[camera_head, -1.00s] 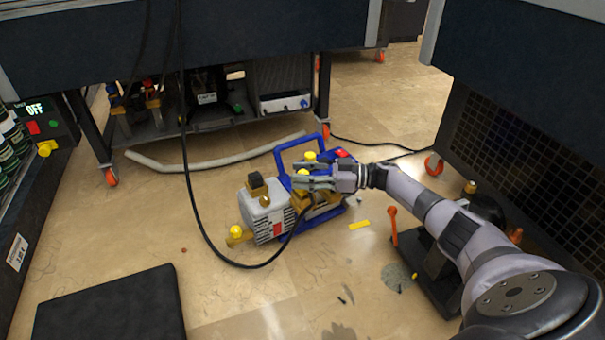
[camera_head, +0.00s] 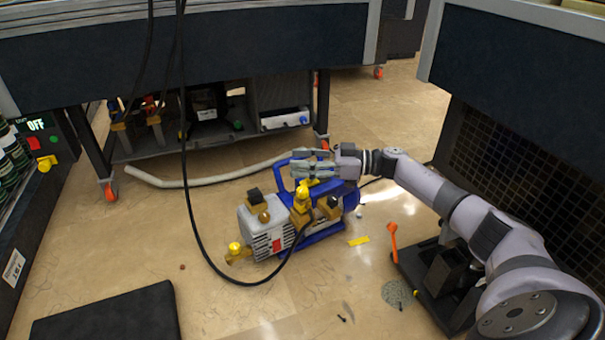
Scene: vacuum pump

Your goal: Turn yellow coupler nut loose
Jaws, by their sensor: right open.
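The vacuum pump (camera_head: 263,228) stands on the floor, with a grey-white body, a blue frame and brass fittings on top. A yellow coupler nut (camera_head: 302,192) sits upright on the brass fitting in the middle of the pump, where the black hose (camera_head: 225,279) joins. My right gripper (camera_head: 303,165) reaches in from the right, just above and behind the yellow nut in the picture. It is open, its fingers pointing left, and it holds nothing. It partly hides the pump's blue handle. Whether a finger touches the yellow parts cannot be told. My left gripper is not in view.
Another yellow cap (camera_head: 234,248) is on the pump's left end. A dark bench (camera_head: 190,55) stands behind, with a grey tube (camera_head: 215,178) on the floor before it. A black mat (camera_head: 108,318) lies at lower left. The floor in front of the pump is mostly clear.

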